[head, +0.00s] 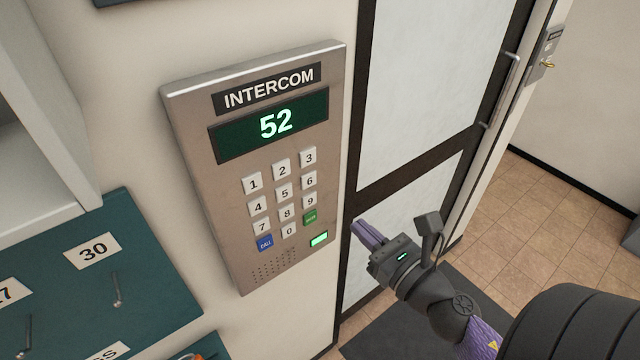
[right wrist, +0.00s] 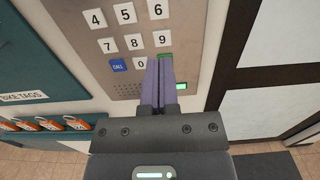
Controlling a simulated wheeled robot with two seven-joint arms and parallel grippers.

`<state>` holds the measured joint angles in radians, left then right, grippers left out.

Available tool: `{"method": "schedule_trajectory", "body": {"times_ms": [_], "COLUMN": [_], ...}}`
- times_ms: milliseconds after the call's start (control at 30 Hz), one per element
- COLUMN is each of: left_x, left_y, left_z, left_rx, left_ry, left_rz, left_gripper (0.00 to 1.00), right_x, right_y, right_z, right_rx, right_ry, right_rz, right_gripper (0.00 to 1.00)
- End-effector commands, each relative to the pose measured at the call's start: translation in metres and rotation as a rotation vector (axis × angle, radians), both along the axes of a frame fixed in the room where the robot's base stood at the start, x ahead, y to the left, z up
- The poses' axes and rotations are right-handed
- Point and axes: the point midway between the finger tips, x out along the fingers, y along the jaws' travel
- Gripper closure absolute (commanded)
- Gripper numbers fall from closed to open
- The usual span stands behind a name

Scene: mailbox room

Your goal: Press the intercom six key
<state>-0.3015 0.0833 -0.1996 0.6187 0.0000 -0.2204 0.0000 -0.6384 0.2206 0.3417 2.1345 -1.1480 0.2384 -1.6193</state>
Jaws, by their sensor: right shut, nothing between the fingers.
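The intercom (head: 262,165) is a metal panel on the wall, and its green display (head: 272,124) reads 52. Its six key (head: 309,181) is a white square at the right of the second key row; it also shows in the right wrist view (right wrist: 155,10). My right gripper (head: 361,229) is shut and empty, to the lower right of the keypad in the head view. In the right wrist view its purple fingers (right wrist: 160,68) point up toward the keypad and overlap the green key below the nine. I cannot tell how far the fingertips are from the panel. My left gripper is not in view.
A dark-framed door with pale panels (head: 410,90) stands right of the intercom. Teal mailbox doors (head: 135,265), one labelled 30, are at the lower left. Orange tags (right wrist: 50,125) hang at the left in the wrist view. Tiled floor (head: 550,200) lies open at the right.

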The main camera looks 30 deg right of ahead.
Motion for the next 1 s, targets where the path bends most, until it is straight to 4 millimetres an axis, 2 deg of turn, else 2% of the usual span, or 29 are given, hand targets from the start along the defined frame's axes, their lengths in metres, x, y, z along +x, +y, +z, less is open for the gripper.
{"method": "schedule_trajectory", "body": {"times_ms": [33, 200, 400, 500, 700, 1000], "left_x": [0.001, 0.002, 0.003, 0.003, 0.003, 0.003], "left_y": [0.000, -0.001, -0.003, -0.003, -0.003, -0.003], "left_z": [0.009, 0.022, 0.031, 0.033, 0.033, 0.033], "left_rx": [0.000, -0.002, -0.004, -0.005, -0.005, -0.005], "left_ry": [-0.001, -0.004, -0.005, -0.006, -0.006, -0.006], "left_rz": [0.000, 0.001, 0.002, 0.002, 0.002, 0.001], "left_gripper": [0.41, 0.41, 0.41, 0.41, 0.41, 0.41], "right_x": [0.011, 0.049, 0.089, 0.103, 0.116, 0.117], "right_y": [0.001, 0.004, 0.007, 0.008, 0.009, 0.009], "right_z": [0.006, 0.005, 0.003, 0.002, 0.001, 0.000], "right_rx": [-0.001, -0.001, -0.001, -0.001, -0.001, -0.001], "right_ry": [-0.003, -0.003, -0.002, -0.001, 0.000, 0.000], "right_rz": [0.002, 0.001, 0.000, 0.000, 0.000, 0.001], "right_gripper": [1.00, 1.00, 1.00, 1.00, 1.00, 1.00]}}
